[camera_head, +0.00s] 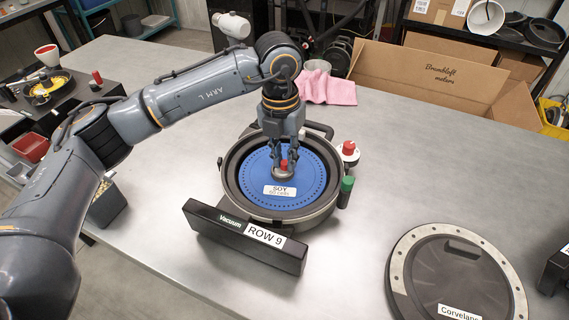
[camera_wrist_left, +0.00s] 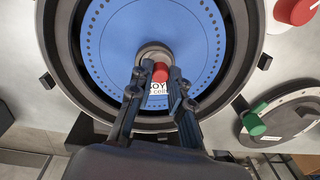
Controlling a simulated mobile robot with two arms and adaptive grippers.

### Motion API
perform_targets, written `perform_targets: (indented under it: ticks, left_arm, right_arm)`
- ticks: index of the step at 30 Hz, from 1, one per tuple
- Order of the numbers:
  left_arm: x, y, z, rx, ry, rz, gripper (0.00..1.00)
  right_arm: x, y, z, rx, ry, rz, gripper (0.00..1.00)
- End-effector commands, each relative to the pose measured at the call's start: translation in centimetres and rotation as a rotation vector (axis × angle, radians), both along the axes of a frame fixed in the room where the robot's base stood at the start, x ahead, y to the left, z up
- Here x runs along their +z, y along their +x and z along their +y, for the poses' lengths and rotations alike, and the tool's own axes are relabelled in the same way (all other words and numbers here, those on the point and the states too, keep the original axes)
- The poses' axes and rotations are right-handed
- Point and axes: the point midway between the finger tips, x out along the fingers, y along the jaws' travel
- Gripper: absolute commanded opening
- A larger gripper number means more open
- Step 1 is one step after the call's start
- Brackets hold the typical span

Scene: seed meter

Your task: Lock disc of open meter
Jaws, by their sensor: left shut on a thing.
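The open seed meter (camera_head: 232,190) stands on the table with a black "ROW 9" vacuum block (camera_head: 245,238) at its front. A blue disc (camera_head: 310,182) labelled "SOY" lies inside its round housing. At the disc's centre is a grey hub with a red knob (camera_wrist_left: 160,72). My left gripper (camera_head: 284,168) reaches down from above. Its fingers are shut on the red knob, one on each side, as the left wrist view shows. The fingers partly hide the hub and the label. My right gripper is in neither view.
A round black cover (camera_head: 455,275) lies on the table at the lower right. A red-capped knob (camera_head: 348,150) and a green knob (camera_head: 346,185) sit at the meter's right side. A pink cloth (camera_head: 328,88) and a cardboard box (camera_head: 440,80) are behind.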

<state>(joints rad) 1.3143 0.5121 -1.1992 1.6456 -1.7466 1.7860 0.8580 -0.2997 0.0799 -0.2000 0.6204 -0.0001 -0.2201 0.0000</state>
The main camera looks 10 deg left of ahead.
Motion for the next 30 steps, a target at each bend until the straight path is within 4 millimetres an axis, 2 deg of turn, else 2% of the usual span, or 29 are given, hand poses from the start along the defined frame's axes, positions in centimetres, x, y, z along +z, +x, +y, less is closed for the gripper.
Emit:
perform_targets:
  ticks: [1,9,28,29,30]
  left_arm:
    - [-0.2,0.1,0.0,-0.028,-0.001,-0.003,0.00]
    - [0.0,0.1,0.0,-0.147,0.000,-0.003,0.00]
    - [0.2,0.1,0.0,-0.188,0.000,-0.003,0.00]
    - [0.2,0.1,0.0,-0.188,0.000,-0.003,0.25]
    - [0.2,0.1,0.0,-0.188,0.000,-0.003,0.33]
  right_arm:
    - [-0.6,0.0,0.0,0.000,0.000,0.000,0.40]
    - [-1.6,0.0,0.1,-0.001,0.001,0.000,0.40]
    - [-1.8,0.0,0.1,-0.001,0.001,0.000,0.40]
    - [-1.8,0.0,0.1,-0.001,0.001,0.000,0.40]
    - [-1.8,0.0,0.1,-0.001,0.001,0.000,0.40]
